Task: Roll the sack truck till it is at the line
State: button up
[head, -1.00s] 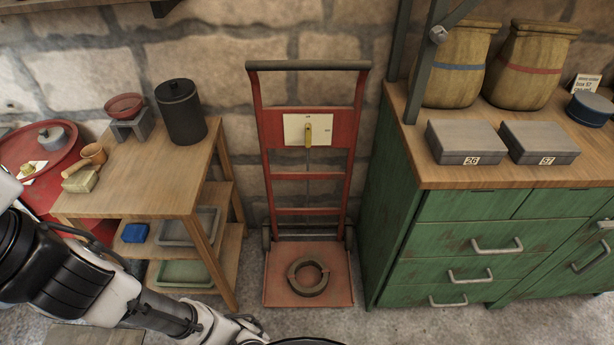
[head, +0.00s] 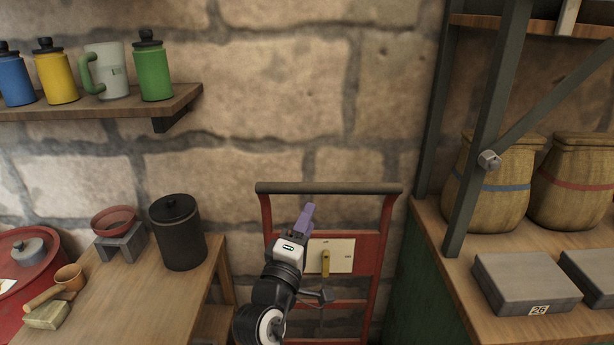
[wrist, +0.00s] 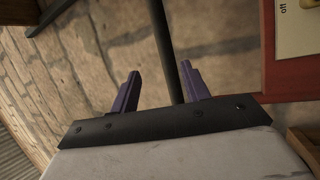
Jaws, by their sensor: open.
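The sack truck is red with a dark handle bar (head: 330,188) across its top. It stands upright against the stone wall, between the wooden table and the green cabinet. Its red panel (head: 368,252) bears a pale plate with a yellow lever (head: 325,262). My gripper (head: 306,215) is open, its purple fingers just below the handle bar in the head view. In the wrist view my gripper (wrist: 160,88) has the dark handle bar (wrist: 165,40) running between its fingertips, with no visible grip. The truck's lower part and the floor line are out of view.
The wooden table (head: 150,300) with a black canister (head: 177,232) stands close on the left. The cabinet's wooden top (head: 450,290), with grey boxes and jars, is close on the right. A shelf (head: 110,112) of colourful flasks hangs at upper left.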

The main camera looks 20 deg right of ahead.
aim_at(331, 193)
jog(key=shift+g, duration=0.3)
jog(key=p+x, duration=0.1)
jog(key=x, duration=0.3)
jog(key=d+p+x, duration=0.1)
jog(key=x, duration=0.3)
jog(key=s+p+x, duration=0.1)
jog(key=p+x, duration=0.1)
jog(key=x, duration=0.3)
jog(key=shift+d+f, duration=0.15)
jog(key=shift+f, duration=0.05)
jog(key=shift+w+d, duration=0.35)
jog(key=shift+w, duration=0.15)
grip_shut()
